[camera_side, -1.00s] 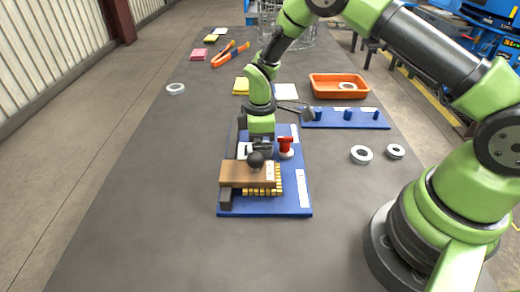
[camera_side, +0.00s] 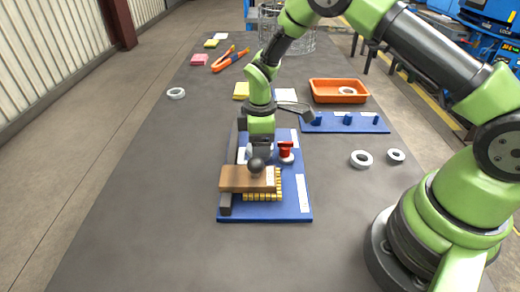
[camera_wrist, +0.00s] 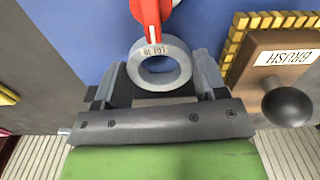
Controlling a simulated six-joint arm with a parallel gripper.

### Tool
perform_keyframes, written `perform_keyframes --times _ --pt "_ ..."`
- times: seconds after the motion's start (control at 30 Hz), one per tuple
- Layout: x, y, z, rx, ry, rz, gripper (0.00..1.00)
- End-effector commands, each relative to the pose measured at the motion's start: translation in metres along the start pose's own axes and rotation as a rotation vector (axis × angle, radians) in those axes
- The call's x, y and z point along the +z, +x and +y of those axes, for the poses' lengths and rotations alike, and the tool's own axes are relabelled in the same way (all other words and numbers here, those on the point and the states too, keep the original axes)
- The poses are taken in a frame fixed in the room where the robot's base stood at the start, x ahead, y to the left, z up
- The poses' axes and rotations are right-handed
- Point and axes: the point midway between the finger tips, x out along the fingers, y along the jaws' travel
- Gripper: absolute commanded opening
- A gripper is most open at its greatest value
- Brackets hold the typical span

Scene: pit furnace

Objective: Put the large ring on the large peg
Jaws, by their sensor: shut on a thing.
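My gripper (camera_wrist: 160,78) is shut on a thick grey ring (camera_wrist: 138,78) with a small printed label, held between the two fingers. In the side view my gripper (camera_side: 262,147) is low over the back part of a blue board, and the brush's knob partly hides it. Another blue board (camera_side: 326,126) farther back carries blue pegs of differing width; the left one (camera_side: 317,118) looks widest. I cannot tell the held ring's exact size against the loose rings.
A brown brush (camera_side: 240,180) with a black knob lies close in front of my gripper. A red-handled item (camera_side: 286,149) stands just right. Loose rings (camera_side: 370,164) (camera_side: 396,150) lie right, another (camera_side: 176,88) far left. An orange tray (camera_side: 320,97) is behind the pegs.

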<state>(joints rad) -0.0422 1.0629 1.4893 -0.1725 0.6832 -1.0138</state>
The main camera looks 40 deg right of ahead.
Motion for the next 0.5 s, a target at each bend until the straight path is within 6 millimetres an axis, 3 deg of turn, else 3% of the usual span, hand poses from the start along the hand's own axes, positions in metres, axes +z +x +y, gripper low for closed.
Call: perform_keyframes --times 0.3,0.4,0.5 --pt "0.0 -0.065 0.001 0.005 0.001 0.002 0.35" --pt "0.004 -0.074 0.007 0.004 0.016 0.001 0.35" --pt "0.018 -0.075 0.027 0.002 0.061 -0.001 0.35"
